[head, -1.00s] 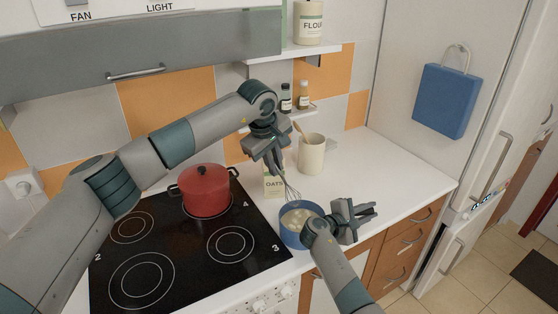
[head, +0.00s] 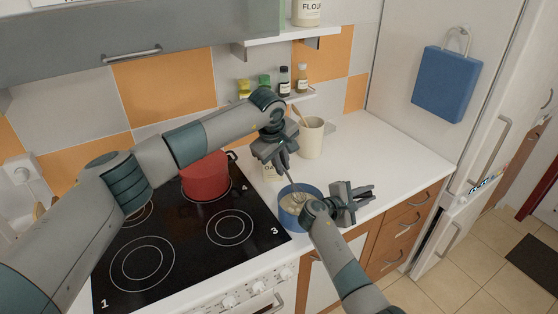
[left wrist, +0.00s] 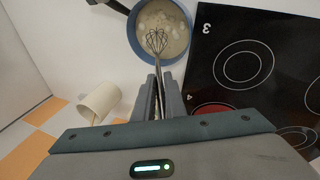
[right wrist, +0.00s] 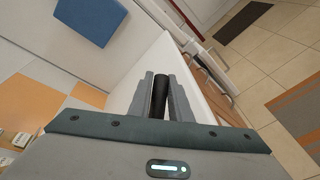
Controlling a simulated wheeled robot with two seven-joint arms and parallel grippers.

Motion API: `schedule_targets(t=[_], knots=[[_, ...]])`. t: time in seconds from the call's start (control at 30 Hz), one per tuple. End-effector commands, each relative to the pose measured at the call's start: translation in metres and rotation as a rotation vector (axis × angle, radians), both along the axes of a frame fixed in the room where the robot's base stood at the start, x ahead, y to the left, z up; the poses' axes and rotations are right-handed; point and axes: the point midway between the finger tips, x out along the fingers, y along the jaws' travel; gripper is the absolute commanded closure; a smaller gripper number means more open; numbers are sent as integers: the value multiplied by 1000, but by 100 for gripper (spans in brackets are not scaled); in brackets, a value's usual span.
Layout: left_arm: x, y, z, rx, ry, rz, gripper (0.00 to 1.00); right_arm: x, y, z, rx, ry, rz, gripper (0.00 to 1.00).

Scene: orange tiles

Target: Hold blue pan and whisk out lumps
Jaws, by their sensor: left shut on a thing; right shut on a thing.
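The blue pan (head: 287,222) stands on the white counter just right of the hob. It holds a pale, creamy mix; several whitish lumps show in the left wrist view, where the pan's rim (left wrist: 137,42) is seen from above. My left gripper (head: 284,152) is shut on the whisk (head: 299,194), above the pan's far side. The whisk's wire head (left wrist: 156,41) is inside the pan, at the mix. My right gripper (head: 354,198) is shut on the pan's black handle (right wrist: 160,92), right of the pan. My right wrist hides part of the pan's right side.
A red pot (head: 206,178) stands at the back of the black hob (head: 190,245). The counter (head: 385,160) to the right is clear.

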Motion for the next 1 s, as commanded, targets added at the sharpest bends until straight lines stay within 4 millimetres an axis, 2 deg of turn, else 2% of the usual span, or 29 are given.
schedule_targets(t=[0.4,1.0], knots=[[0,-9,-21,1,1,0,100,0,0,0,0,0,0,100],[0,-10,-24,1,1,0,100,0,0,0,0,0,0,100]])
